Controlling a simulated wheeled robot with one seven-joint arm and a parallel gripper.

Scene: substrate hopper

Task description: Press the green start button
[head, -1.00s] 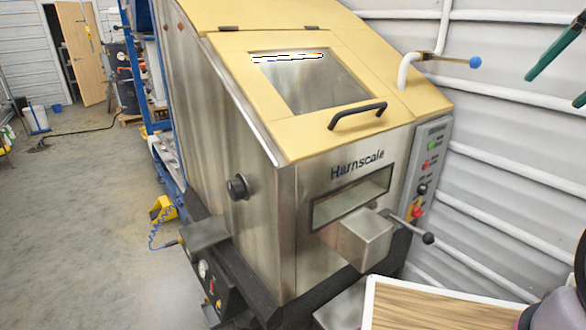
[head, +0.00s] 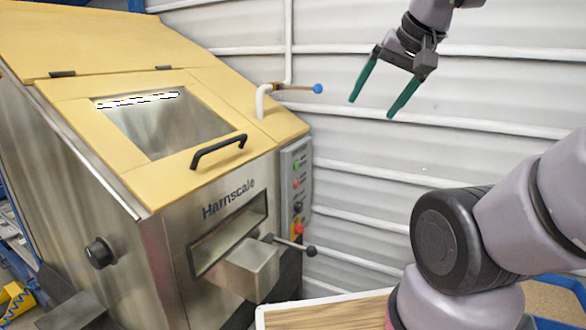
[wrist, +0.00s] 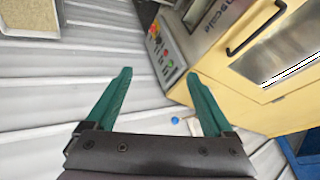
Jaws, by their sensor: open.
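The green start button (head: 296,165) is near the top of a grey control panel (head: 291,157) on the right side of the hopper's front. A red button (head: 296,184) sits below it, then a dark knob and a red emergency stop (head: 299,229). My gripper (head: 371,108) is open and empty, up and to the right of the panel, with green fingers pointing down. In the wrist view the control panel (wrist: 171,75) lies beyond and between the open fingertips (wrist: 159,73), apart from them. The green button is small there.
The yellow and steel hopper (head: 160,240) has a black lid handle (head: 219,151). A blue-knobbed lever (head: 318,89) on a white pipe stands above the panel. A black-knobbed rod (head: 311,251) juts out below it. The ribbed wall (head: 370,200) is close behind. A wood-topped surface (head: 320,316) is in front.

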